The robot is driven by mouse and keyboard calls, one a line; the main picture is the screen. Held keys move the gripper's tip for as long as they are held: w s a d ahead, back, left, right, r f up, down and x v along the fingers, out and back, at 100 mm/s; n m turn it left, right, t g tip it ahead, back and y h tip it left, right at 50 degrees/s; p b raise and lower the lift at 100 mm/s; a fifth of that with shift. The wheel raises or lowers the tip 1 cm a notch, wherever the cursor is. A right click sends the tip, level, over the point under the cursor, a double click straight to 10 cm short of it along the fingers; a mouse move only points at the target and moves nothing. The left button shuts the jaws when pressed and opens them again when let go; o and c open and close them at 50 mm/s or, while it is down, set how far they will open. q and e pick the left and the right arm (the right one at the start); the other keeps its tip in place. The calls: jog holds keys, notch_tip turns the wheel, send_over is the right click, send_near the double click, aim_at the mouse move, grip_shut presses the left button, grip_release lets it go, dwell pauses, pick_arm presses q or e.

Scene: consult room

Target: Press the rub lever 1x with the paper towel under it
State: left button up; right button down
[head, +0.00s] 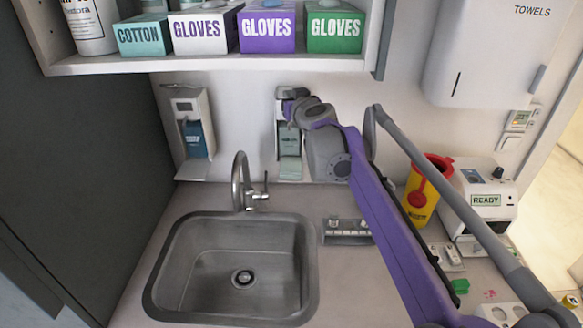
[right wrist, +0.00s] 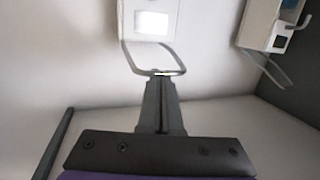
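The rub dispenser (head: 289,168) with a green bottle hangs on the wall behind the sink, partly hidden by my right arm. Its wire-loop lever (right wrist: 180,61) shows in the right wrist view, with a white dispenser body (right wrist: 127,20) above. My right gripper (head: 288,108) is at the top of this dispenser in the head view. In the right wrist view its fingers (right wrist: 159,82) are together, tips at the loop; contact is unclear. I see nothing between them. No loose paper towel can be made out. My left gripper is not in view.
A second dispenser (head: 191,125) with a blue bottle hangs to the left. Below are the steel sink (head: 205,262) and tap (head: 240,183). A shelf (head: 215,64) with glove boxes overhangs.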

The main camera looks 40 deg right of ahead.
jog(key=shift+w+d+r+p, duration=0.1)
jog(key=shift+r+p, duration=0.4)
jog(key=shift+r, duration=2.1)
jog(key=s+a, duration=0.6)
jog(key=s, duration=0.1)
jog(key=shift+s+a, duration=0.25)
jog(key=shift+s, duration=0.15)
jog(key=shift+w, duration=0.1)
